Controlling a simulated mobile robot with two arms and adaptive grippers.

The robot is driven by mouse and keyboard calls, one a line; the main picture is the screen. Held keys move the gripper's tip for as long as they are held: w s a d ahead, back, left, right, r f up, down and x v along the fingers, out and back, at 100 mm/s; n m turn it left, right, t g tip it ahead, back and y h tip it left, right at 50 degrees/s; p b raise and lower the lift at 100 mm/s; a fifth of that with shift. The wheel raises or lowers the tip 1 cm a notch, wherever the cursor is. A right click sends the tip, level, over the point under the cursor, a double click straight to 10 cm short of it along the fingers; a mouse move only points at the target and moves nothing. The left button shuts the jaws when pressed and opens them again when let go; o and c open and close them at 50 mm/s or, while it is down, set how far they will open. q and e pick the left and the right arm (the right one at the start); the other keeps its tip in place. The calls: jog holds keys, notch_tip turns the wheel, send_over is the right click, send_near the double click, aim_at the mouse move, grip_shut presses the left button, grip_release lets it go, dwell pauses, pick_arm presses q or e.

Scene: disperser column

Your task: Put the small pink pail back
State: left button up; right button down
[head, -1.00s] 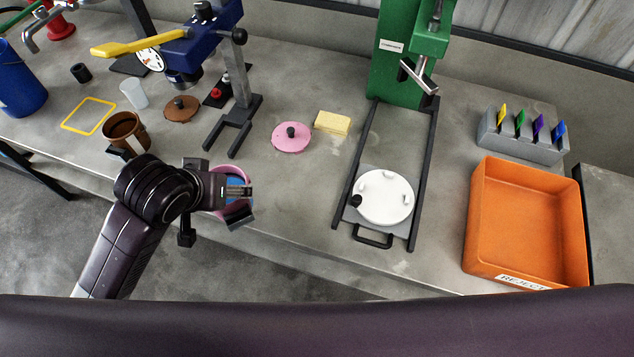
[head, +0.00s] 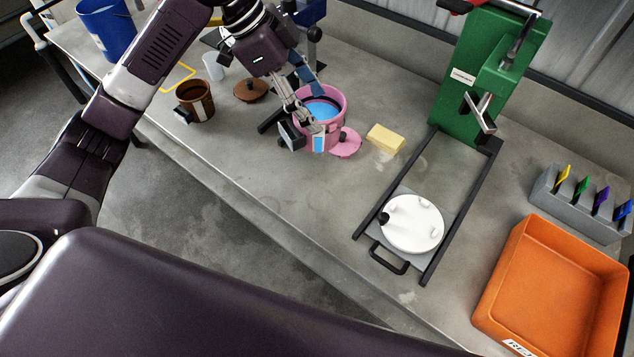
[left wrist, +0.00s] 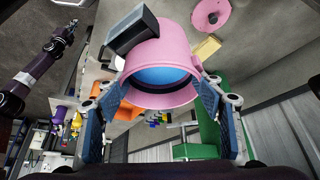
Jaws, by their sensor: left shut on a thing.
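The small pink pail (head: 338,116) shows a blue inside and a dark block-like grip on its side. My left gripper (head: 309,108) is shut on the pail, with its fingers around the upper part. In the left wrist view the pail (left wrist: 165,42) sits between the two blue finger pads of the gripper (left wrist: 152,105), its open mouth toward the camera. The pail is over the bench near the dark forked base; I cannot tell whether it touches anything below. My right gripper (left wrist: 68,30) is small at the upper left of the wrist view; its jaws are unclear.
A pink lid (head: 348,145) lies just right of the pail, then a yellow sponge (head: 385,138). A brown pail (head: 195,100) and brown lid (head: 250,91) lie left. A green press (head: 478,85) and orange tray (head: 503,282) stand right. The front bench is clear.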

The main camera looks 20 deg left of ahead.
pick_arm(q)
notch_tip(320, 180, down, 20)
jog(key=shift+r+p, duration=0.15)
jog(key=shift+p, duration=1.1)
jog(key=o, duration=2)
jog(key=b+v, duration=0.1)
jog(key=v, duration=0.6)
jog(key=shift+r+b, duration=0.2)
jog(key=shift+b, duration=0.1)
